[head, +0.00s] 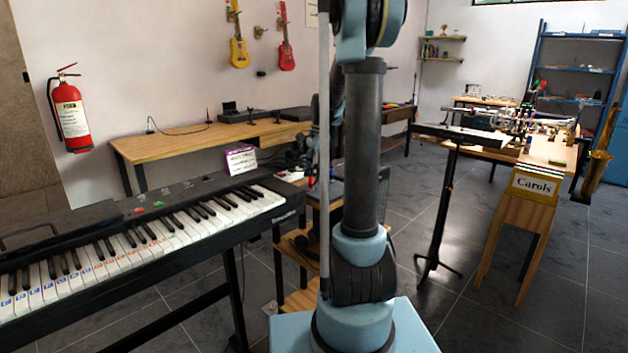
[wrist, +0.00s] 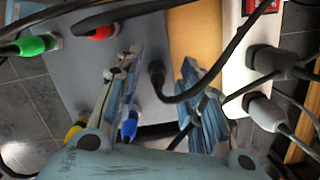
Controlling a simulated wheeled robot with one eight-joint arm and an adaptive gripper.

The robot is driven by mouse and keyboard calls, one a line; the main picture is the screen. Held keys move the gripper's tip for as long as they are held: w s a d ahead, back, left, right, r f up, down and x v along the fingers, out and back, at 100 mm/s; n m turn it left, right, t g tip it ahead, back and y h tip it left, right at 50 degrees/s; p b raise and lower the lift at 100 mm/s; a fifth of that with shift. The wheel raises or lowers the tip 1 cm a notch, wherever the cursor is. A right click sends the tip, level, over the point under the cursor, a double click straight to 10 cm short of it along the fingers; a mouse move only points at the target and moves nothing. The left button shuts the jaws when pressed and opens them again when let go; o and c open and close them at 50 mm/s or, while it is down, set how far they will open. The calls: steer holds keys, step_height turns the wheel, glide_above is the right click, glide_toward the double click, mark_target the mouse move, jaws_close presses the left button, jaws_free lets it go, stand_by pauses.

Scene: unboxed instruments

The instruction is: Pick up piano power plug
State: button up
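My gripper (wrist: 160,72) is open in the wrist view, its two blue-grey fingers apart. A black plug (wrist: 157,75) with a thick black cable sits in a grey box (wrist: 75,75), between the fingertips in the picture; I cannot tell whether they touch it. No label shows which plug is the piano's. The box also has green (wrist: 32,45), red (wrist: 100,32), yellow (wrist: 75,128) and blue (wrist: 129,125) plugs. The piano (head: 150,235) is a long keyboard at left in the head view. The gripper cannot be made out clearly there.
A white power strip (wrist: 232,70) with grey plugs (wrist: 266,112) is at right in the wrist view; loose cables cross it and the gripper area. In the head view, a wooden bench (head: 190,140), a black stand (head: 445,220) and a cluttered table (head: 550,150) surround me.

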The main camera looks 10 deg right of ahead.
jaws_close()
stand_by(0.3)
